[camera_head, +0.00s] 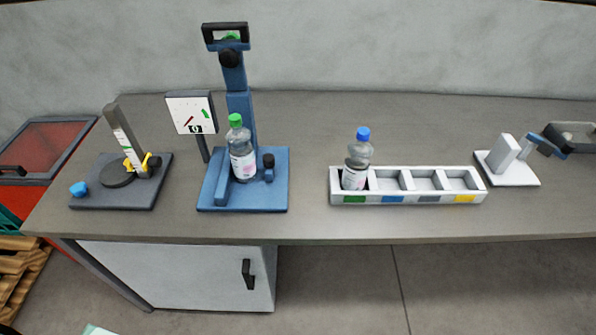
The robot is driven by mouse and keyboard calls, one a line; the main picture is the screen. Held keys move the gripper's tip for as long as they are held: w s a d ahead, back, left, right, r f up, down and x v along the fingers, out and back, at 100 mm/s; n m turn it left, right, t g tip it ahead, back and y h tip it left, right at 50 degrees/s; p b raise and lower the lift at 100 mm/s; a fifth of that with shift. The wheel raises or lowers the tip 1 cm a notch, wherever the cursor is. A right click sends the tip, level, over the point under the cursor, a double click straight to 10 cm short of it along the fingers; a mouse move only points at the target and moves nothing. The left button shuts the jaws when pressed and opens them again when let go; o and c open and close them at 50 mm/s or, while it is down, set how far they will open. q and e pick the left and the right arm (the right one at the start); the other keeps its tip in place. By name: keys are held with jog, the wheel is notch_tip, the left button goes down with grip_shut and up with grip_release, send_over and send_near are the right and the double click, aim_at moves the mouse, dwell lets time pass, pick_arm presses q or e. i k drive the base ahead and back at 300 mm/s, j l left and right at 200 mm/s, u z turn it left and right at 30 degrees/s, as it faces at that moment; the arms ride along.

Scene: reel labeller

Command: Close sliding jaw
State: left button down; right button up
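A blue stand (272,196) on the bench has a tall blue column with a black-framed top. A clear bottle with a green cap (242,155) stands upright on its base. A low blue bar (222,189) lies to the left of the bottle, and a small blue block with a black knob (268,166) is to its right. These look like jaw parts; I cannot tell which one slides, or whether they touch the bottle. Neither of my grippers is in view.
A dial panel (191,112) stands left of the column. A reel fixture (118,178) is farther left. A white tray (408,198) holds a blue-capped bottle (359,160) in its leftmost compartment. A white-based device (515,174) stands right. The bench front between stand and tray is clear.

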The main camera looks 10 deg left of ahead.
aim_at(268, 159)
jog(key=l, duration=0.7)
jog(key=k+l, duration=0.15)
jog(key=l, duration=1.2)
jog(key=k+u, duration=0.05)
